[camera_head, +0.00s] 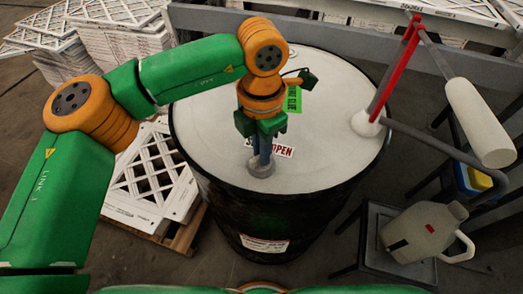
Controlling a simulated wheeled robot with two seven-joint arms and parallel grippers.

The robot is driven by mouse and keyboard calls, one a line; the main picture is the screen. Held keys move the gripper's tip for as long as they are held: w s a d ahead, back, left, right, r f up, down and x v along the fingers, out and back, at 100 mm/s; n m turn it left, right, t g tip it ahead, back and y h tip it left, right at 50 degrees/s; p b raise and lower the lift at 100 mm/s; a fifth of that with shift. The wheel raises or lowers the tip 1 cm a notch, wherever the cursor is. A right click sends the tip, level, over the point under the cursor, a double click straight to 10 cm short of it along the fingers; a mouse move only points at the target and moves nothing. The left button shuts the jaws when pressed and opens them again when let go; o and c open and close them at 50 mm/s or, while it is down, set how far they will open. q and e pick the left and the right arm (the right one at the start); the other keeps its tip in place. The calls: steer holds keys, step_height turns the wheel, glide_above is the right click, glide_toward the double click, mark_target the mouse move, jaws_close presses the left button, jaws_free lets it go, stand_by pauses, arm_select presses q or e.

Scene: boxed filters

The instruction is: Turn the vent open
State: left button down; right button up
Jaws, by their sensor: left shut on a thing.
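A black drum (240,215) with a round pale lid (325,100) stands in front of me. Near the lid's front edge is a small grey round vent (261,168). Behind it lies a label (284,151) with OPEN legible at its right end; the gripper hides part of its left end. My left gripper (262,152) points down at the vent, its fingers shut on the vent's upper part. The fingers hide much of that part, so its turn angle cannot be told. My right gripper is not in view.
A red-and-grey bar fixture (394,70) rises from the lid's right side, near a white roller-like cylinder (480,123). A grey jug (424,232) stands on a dark stand at the right. Lattice-faced filters (150,180) lie on a pallet at the left. A grey rail (350,45) runs behind the drum.

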arm_select(q)
steer(key=shift+m, duration=0.7)
steer(key=c, duration=0.9)
jaws_free()
step_height(320, 180, up, 7)
steer(key=shift+r, duration=0.1)
